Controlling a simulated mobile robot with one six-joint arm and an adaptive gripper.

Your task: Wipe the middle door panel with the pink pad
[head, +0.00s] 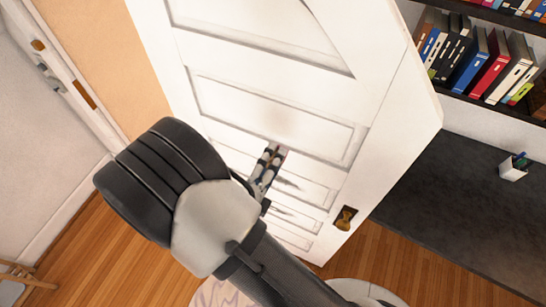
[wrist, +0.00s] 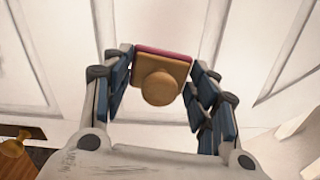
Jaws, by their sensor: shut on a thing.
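My gripper (head: 270,160) is shut on the pink pad, just in front of the white door. In the wrist view the pad (wrist: 164,52) shows as a pink edge under a tan block with a round knob, between the two fingers of my gripper (wrist: 162,90). In the head view the pad is mostly hidden by the fingers. The middle door panel (head: 235,100) is a wide framed rectangle with a faint brownish smudge. The fingertips are at its lower edge. I cannot tell whether the pad touches the door.
The white door (head: 385,110) stands open, with a brass handle (head: 345,218) low at its right edge. Grey smudges mark the panels below. At the right are a bookshelf (head: 490,98) and a dark desk (head: 440,215) with a pen cup (head: 513,168).

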